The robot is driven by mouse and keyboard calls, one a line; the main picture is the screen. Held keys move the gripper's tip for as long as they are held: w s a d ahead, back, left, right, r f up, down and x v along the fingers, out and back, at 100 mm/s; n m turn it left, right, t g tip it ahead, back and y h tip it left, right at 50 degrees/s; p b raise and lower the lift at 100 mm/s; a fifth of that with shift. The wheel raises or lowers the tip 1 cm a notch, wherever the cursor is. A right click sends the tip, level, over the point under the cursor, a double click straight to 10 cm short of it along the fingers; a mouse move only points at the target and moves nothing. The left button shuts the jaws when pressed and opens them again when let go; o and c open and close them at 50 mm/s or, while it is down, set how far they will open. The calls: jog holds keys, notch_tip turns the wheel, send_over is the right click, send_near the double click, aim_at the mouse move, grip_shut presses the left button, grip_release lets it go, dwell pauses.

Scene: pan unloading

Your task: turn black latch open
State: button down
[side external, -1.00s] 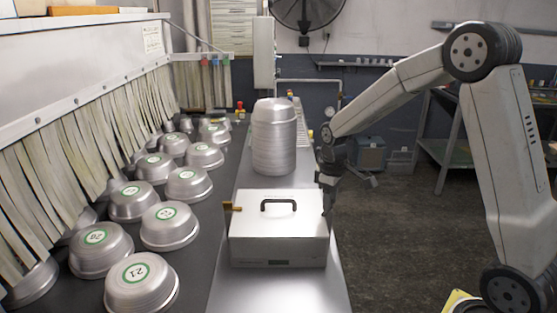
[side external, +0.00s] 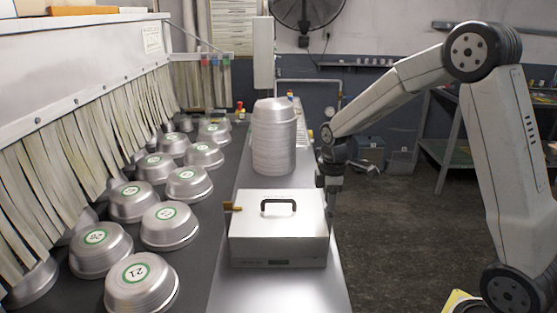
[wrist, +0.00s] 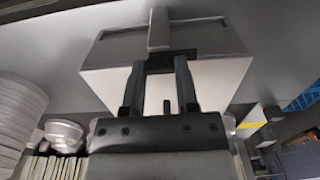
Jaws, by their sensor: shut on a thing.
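A silver case (side external: 278,240) with a black handle (side external: 278,203) on its lid stands on the metal bench. My gripper (side external: 328,205) is at the case's right side in the side view, and that view hides the black latch there. In the wrist view, my two fingers (wrist: 159,64) reach to the face of the case (wrist: 216,80). They are shut on the black latch (wrist: 170,62), a small dark piece between the fingertips that is partly hidden. A pale bar (wrist: 158,30) lies just beyond it. The latch's exact angle is hard to tell.
A tall stack of pans (side external: 274,140) stands behind the case. Several upturned numbered pans (side external: 170,226) lie on the dark belt to the left. A brass fitting (side external: 232,206) sticks out of the case's left side. The floor (side external: 400,240) right of the bench is open.

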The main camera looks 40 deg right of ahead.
jog(key=shift+c, duration=1.8)
grip_release()
jog(key=shift+r, duration=0.15)
jog(key=shift+r, duration=3.75)
jog(key=shift+s+a+f, duration=0.25)
jog(key=shift+a+f, duration=0.1)
jog(key=shift+a, duration=0.05)
jog(key=s+a+f+m+t, duration=0.2)
jog(key=s+a+f+m, duration=0.7)
jog(key=s, duration=0.3)
jog(key=shift+a+t, duration=0.3)
jog(key=shift+a, duration=0.35)
